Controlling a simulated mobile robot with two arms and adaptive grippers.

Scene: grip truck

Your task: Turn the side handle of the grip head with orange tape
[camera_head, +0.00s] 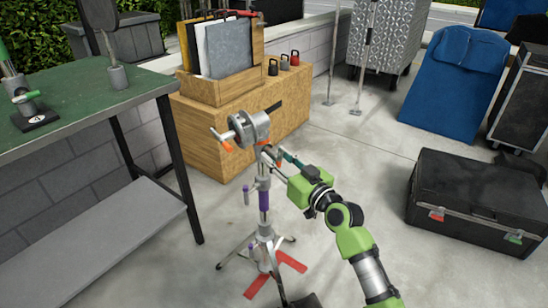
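A grey metal grip head (252,128) sits at the top of a light stand (264,200) in the middle of the head view. A patch of orange tape (227,147) shows at its left end, by a short side handle (218,134). My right gripper (276,160) reaches in from the lower right. Its fingers are just below and right of the grip head, near the top of the stand and another small orange mark. The fingers are small and overlap stand parts, so contact and opening are unclear. My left gripper is not in view.
A green-topped table (80,112) stands at the left. A wooden cabinet (215,125) with a file crate stands behind the stand. A black case (478,200) lies on the floor at the right. Red floor tape (262,286) lies by the stand's legs. Open floor lies between stand and case.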

